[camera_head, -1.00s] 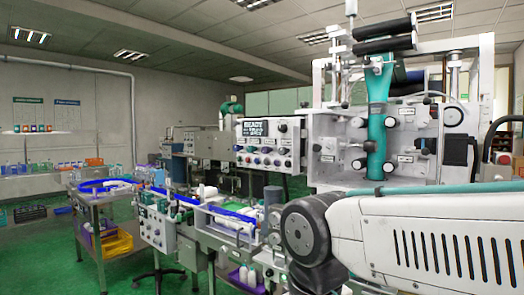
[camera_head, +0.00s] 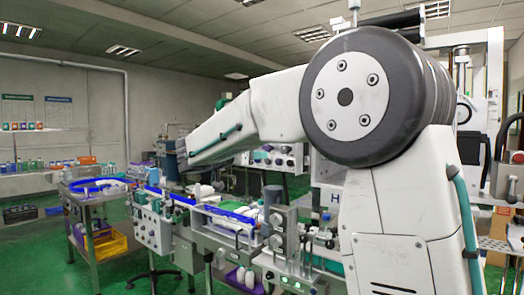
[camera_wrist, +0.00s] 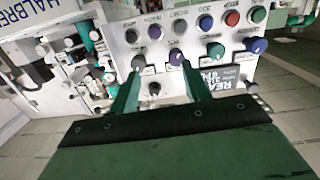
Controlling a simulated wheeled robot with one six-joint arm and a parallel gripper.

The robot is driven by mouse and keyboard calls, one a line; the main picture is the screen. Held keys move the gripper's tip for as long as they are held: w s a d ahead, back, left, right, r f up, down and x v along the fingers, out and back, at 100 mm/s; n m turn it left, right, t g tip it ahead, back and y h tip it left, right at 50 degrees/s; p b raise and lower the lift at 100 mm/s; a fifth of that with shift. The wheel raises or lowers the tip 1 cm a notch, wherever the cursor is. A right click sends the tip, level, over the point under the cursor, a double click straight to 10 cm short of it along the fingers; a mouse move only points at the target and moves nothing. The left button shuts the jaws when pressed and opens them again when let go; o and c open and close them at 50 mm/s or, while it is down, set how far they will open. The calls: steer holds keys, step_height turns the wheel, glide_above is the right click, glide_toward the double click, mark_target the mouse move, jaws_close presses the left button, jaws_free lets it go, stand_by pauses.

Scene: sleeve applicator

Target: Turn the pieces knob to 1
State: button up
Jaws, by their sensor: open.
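The white control panel (camera_wrist: 200,38) fills the upper middle of the wrist view, upside down, with a row of coloured buttons and a row of knobs. In the head view my arm hides much of the panel (camera_head: 283,158).
A dark display (camera_wrist: 218,84) with white letters is right of my fingers. Machine fittings (camera_wrist: 88,65) stand at the left. A conveyor bench (camera_head: 225,212) runs below my arm in the head view.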

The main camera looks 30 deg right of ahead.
mark_target(265, 148)
steer(key=shift+m+t+h, duration=0.3)
steer(key=shift+t+h, duration=0.1)
steer(key=shift+t, duration=0.1)
steer(key=w+d, duration=0.1)
steer(key=d, duration=0.1)
steer(key=w+d, duration=0.2)
steer(key=w+d+r, duration=0.1)
steer(key=w+d, duration=0.1)
steer(key=shift+d, duration=0.4)
steer(key=c, duration=1)
